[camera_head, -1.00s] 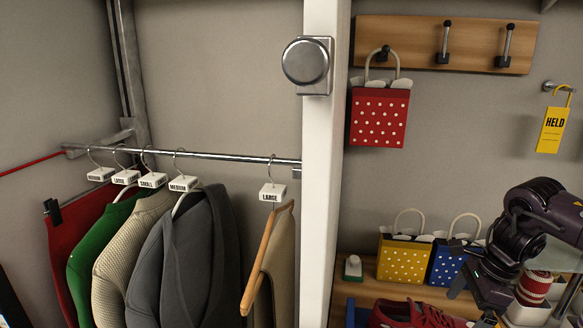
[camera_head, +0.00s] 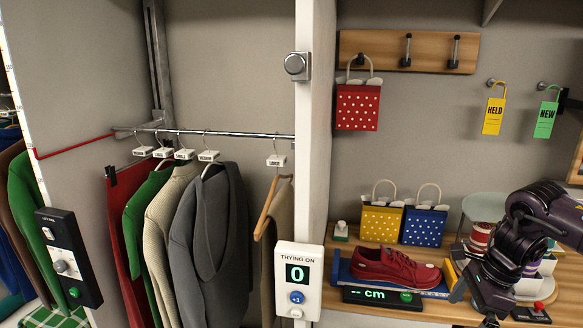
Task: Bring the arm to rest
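My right arm comes in from the right edge in the head view. It is dark and bent, and its gripper (camera_head: 488,318) points down over the front right of the wooden shelf (camera_head: 440,311). The fingertips are small and dark at the bottom edge, so I cannot tell whether they are open or shut, and I see nothing clearly held. The arm hides part of the shelf's right end. My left arm and gripper are not in view.
A red shoe (camera_head: 396,268) sits on a blue measuring device. Yellow (camera_head: 381,220) and blue (camera_head: 424,225) dotted bags stand behind it. Spools (camera_head: 480,236) and a red button (camera_head: 539,305) are close to the arm. Garments (camera_head: 205,235) hang left of a white post (camera_head: 311,150).

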